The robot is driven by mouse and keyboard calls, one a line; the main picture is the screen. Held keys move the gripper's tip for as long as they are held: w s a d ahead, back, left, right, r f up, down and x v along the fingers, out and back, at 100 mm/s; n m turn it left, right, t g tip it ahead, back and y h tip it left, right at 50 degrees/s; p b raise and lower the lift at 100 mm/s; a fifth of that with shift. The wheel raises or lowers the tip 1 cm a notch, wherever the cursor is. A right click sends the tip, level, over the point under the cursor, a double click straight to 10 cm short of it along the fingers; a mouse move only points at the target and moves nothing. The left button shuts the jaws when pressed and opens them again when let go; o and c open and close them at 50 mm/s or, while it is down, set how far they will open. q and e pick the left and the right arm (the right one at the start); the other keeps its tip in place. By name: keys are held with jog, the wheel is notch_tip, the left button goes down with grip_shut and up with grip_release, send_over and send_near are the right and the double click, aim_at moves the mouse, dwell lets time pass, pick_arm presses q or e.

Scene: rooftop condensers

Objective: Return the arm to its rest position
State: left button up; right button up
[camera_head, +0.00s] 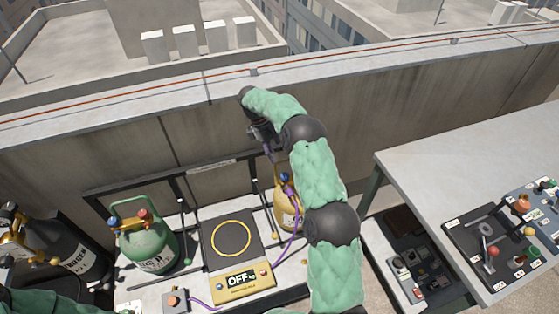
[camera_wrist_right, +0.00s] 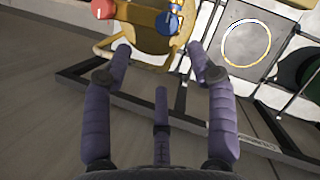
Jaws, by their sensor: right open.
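My right arm (camera_head: 320,172) reaches up from the bottom of the head view, bent over at the top, in a green sleeve with dark joints. My right gripper (camera_head: 267,148) hangs near the wall, above and behind the yellow cylinder (camera_head: 287,212), partly hidden by the wrist. In the right wrist view, its purple-padded fingers (camera_wrist_right: 160,50) are spread and hold nothing. The yellow cylinder with red and blue valves (camera_wrist_right: 152,30) lies beyond the fingertips.
A scale platform (camera_head: 232,238) with a yellow ring has an "OFF" display (camera_head: 242,281). A green cylinder (camera_head: 146,240) and a dark nitrogen cylinder (camera_head: 62,255) stand left. A black frame (camera_head: 150,178) runs behind. A workbench (camera_head: 460,150) with tools stands right; the parapet (camera_head: 400,85) runs behind.

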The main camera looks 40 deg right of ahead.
jog(key=shift+w+a+r, duration=0.1)
jog(key=shift+w+r, duration=0.1)
jog(key=shift+r, duration=0.35)
jog(key=s+a+f+m+t+y+b, duration=0.1)
jog(key=s+a+f+y, duration=0.15)
jog(key=a+f, duration=0.8)
jog(key=s+a+f+t+y+b, duration=0.15)
jog(key=s+a+f, duration=0.25)
jog(key=a+f, duration=0.6)
jog(key=s+a+f+m, duration=0.2)
jog(key=s+a, duration=0.2)
jog(key=s, duration=0.3)
jog(key=s+a+f+m+t+y+b, duration=0.1)
jog(key=s+a+f+m, duration=0.1)
jog(key=s, duration=0.6)
jog(key=s+a+f+m+t+y+b, duration=0.1)
jog(key=s+a+f+m, duration=0.2)
jog(key=s+a, duration=0.3)
jog(key=shift+s+a+f, duration=0.3)
jog(key=shift+s+a, duration=0.1)
jog(key=shift+s, duration=0.55)
